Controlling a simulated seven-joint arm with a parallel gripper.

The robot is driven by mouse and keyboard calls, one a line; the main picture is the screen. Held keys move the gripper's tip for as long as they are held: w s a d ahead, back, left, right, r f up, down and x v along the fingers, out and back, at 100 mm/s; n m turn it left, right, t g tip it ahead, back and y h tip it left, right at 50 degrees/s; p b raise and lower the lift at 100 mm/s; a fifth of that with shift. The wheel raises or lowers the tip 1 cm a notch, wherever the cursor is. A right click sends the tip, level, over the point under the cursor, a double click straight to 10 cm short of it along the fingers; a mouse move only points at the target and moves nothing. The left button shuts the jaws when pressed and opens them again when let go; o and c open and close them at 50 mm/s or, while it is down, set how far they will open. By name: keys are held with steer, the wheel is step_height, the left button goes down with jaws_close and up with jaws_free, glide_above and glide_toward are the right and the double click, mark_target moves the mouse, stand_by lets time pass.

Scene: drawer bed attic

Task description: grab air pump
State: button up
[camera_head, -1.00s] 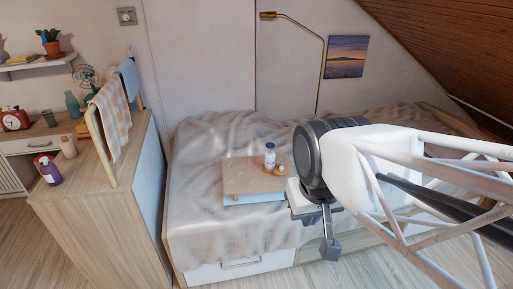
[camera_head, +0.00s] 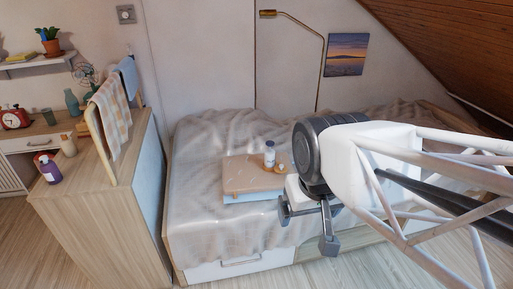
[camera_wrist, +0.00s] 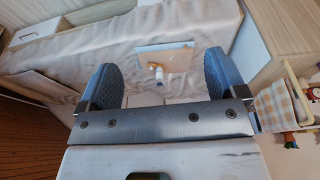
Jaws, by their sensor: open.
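I cannot make out an air pump for certain in either view. A small white bottle with a dark cap (camera_head: 269,154) stands on a wooden-topped board (camera_head: 240,178) on the bed. A small tan item (camera_head: 281,169) sits beside the bottle, too small to identify. My gripper (camera_head: 306,227) is open and empty, in front of and to the right of the board. In the wrist view my gripper (camera_wrist: 161,82) has its two blue-grey pads wide apart. The bottle (camera_wrist: 160,82) and board (camera_wrist: 178,58) show beyond and between them.
The bed has a rumpled beige cover (camera_head: 210,140) and a drawer front (camera_head: 238,266). A wooden cabinet (camera_head: 95,195) at left holds a purple pump bottle (camera_head: 49,170) and a towel rack with a checked towel (camera_head: 111,115). A brass lamp (camera_head: 322,70) stands behind the bed.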

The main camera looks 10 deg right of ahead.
steer(key=w+f+t, duration=0.1)
steer(key=w+t, duration=0.2)
steer(key=w, duration=1.9)
steer(key=m+t+h, duration=0.2)
steer(key=m+t, duration=0.1)
steer(key=t, duration=0.3)
glide_above(270, 155)
steer(key=s+a, duration=0.4)
steer(key=s, duration=0.4)
step_height(270, 155, down, 30)
steer(key=shift+t+h, duration=0.7)
steer(key=shift+h, duration=0.1)
steer(key=w+d+f, duration=0.1)
steer(key=f, duration=0.2)
steer(key=w+d+f, duration=0.1)
steer(key=f, duration=0.1)
steer(key=w+d+f, duration=0.1)
steer(key=f, duration=0.2)
steer(key=shift+w+f, duration=0.3)
steer(key=shift+w, duration=0.1)
steer(key=shift+x, duration=1.25)
steer(key=shift+w, duration=0.1)
